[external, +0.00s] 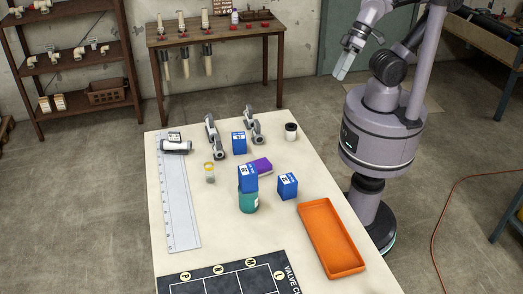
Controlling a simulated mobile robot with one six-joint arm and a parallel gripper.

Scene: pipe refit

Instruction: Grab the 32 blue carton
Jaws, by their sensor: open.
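Three blue cartons with white number labels are in the external view. One blue carton (239,143) stands at the back of the table near the grey clamp-like tools. One blue carton (248,179) sits at the top of a teal can (249,203); whether it rests on it or stands behind is hard to tell. One blue carton (288,187) stands to its right, near the orange tray. The label numbers are too small to read surely, so I cannot tell which is 32. My gripper (342,72) is open and empty, raised beyond the table's back right, away from all cartons.
A purple block (260,165) lies close behind the teal can. An orange tray (333,238) lies at the right edge. A small yellow-topped jar (209,172), a long ruler (179,199) and a black-lidded white jar (290,132) are also on the table (293,279).

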